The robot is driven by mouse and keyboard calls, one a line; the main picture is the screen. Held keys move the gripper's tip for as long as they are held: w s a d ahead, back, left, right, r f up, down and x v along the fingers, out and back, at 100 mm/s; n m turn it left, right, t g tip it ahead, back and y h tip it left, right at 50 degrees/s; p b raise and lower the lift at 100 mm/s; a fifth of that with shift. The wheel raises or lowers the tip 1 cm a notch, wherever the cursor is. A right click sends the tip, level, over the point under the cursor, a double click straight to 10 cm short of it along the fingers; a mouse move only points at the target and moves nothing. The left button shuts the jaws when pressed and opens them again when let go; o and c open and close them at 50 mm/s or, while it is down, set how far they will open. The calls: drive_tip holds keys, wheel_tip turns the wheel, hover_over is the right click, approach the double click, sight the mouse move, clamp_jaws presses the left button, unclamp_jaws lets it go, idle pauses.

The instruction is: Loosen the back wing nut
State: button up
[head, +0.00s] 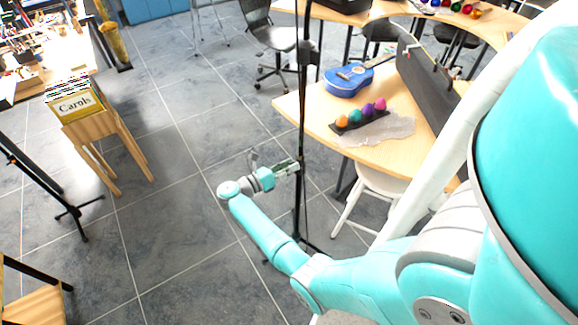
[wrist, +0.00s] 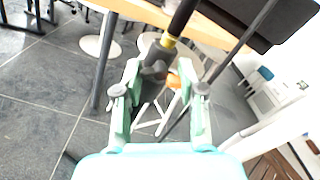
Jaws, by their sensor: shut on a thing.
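A black upright stand (head: 303,110) rises from the floor beside the wooden table. My gripper (head: 296,166) is at the stand's pole, about midway up. In the wrist view my gripper (wrist: 158,92) has its two pale green fingers on either side of a dark grey collar piece with the wing nut (wrist: 154,70), and is shut on it. The pole (wrist: 182,18) runs up from there, with a yellow band just above the collar. The wing nut's shape is partly hidden by the fingers and small in the head view.
The wooden table (head: 290,107) just right of the stand bears a blue ukulele (head: 348,79), a strip of coloured balls (head: 361,114) and a dark case (head: 425,82). A white stool (head: 377,183) stands under it.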

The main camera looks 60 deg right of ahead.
drive_tip(key=n, duration=2.5)
drive_tip(key=shift+w+n, duration=0.1)
drive_tip(key=shift+n, duration=0.2)
idle(0.4)
drive_tip(key=o, duration=0.8)
drive_tip(key=v, duration=1.2)
